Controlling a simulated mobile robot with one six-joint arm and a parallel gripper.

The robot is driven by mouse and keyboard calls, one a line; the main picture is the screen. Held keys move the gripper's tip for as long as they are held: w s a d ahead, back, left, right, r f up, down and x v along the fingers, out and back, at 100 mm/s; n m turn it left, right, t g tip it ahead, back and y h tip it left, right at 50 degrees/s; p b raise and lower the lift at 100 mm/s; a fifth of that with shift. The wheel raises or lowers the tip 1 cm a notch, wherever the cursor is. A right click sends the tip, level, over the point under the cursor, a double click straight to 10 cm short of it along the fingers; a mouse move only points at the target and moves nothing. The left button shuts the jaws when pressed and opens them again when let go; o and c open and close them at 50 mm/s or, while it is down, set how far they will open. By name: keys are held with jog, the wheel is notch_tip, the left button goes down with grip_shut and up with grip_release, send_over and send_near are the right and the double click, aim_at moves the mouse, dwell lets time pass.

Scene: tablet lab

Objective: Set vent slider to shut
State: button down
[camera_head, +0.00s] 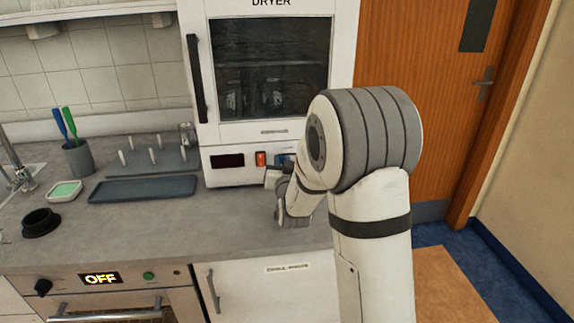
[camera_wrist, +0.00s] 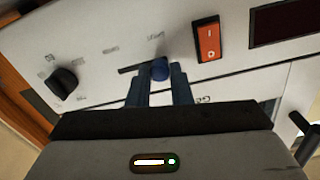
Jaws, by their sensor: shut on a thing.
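The vent slider is a blue knob (camera_wrist: 160,69) in a dark slot on the white front panel of the dryer (camera_head: 270,130). In the wrist view the knob is at the right end of the visible slot, near the orange rocker switch. The bare slot shows to its left. My gripper (camera_wrist: 159,82) has its two blue fingers on either side of the knob and is shut on it. The small labels above the slot are too blurred to read. In the head view my arm largely hides the slider.
The orange rocker switch (camera_wrist: 207,40) and a dark display (camera_wrist: 284,22) lie right of the slider in the wrist view. A black rotary knob (camera_wrist: 62,82) is at left. A grey tray (camera_head: 142,189) and a peg rack (camera_head: 150,158) stand on the counter left of the dryer.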

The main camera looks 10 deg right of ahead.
jog(key=c, duration=1.3)
grip_release()
jog(key=shift+a, duration=0.35)
jog(key=shift+d, duration=0.1)
jog(key=s+b, duration=0.1)
jog(key=s, duration=0.6)
jog(key=shift+s+a, duration=0.25)
jog(key=shift+s, duration=0.15)
jog(key=s+d+n+g+y+p, duration=0.1)
jog(key=s+n+g+p, duration=0.2)
jog(key=s+g, duration=1.2)
jog(key=s+r, duration=0.1)
jog(key=s, duration=1.3)
jog(key=shift+s+p, duration=0.35)
jog(key=shift+p, duration=0.05)
